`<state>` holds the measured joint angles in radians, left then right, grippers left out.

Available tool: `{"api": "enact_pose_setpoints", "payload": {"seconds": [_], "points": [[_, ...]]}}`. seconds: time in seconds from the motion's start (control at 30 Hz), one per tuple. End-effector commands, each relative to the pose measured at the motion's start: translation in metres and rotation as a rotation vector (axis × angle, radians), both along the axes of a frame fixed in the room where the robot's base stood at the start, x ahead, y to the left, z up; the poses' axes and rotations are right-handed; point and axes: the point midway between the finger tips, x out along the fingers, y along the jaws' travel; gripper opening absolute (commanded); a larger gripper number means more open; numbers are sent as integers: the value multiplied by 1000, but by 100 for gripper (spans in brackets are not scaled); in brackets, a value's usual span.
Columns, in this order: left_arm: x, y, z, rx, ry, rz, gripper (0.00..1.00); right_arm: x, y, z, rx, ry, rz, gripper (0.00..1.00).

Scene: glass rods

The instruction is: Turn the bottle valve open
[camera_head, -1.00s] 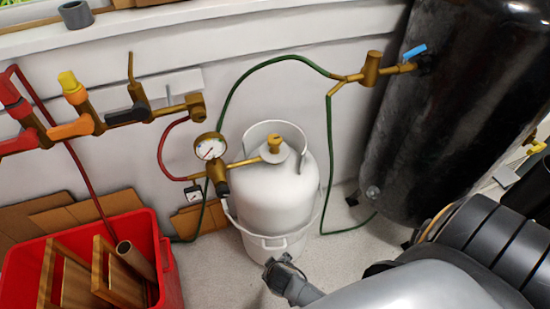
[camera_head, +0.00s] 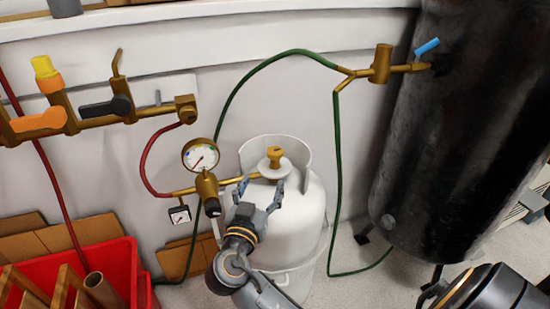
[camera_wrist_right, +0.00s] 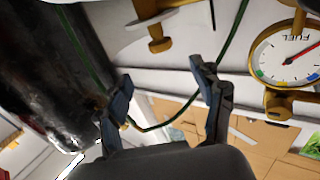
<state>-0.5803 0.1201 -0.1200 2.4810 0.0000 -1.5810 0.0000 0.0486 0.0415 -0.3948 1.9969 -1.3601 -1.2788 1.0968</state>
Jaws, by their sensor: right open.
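My right gripper (camera_head: 260,188) is open and empty, in front of the bottle's upper part. In the head view its fingertips lie just below the knob; contact with the bottle cannot be told. In the right wrist view the gripper (camera_wrist_right: 163,88) shows spread fingers, with a brass fitting (camera_wrist_right: 157,28) beyond them and the fuel gauge (camera_wrist_right: 288,58) at the right. My left gripper is not in view.
A black tank (camera_head: 440,140) with a blue-handled valve (camera_head: 427,46) stands at the right. A red crate (camera_head: 115,262) is at lower left. Brass pipes with coloured levers (camera_head: 40,121) line the left wall.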

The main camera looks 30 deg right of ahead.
Motion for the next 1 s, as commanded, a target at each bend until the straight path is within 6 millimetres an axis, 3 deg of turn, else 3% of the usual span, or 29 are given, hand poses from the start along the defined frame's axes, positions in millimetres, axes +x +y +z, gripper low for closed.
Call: {"api": "enact_pose_setpoints", "payload": {"seconds": [0.6, 1.0], "points": [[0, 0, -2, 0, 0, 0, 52, 76, -84, 1, -4, 0, -3, 67], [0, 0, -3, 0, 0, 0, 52, 92, -100, 0, -1, 1, 0, 67]]}}
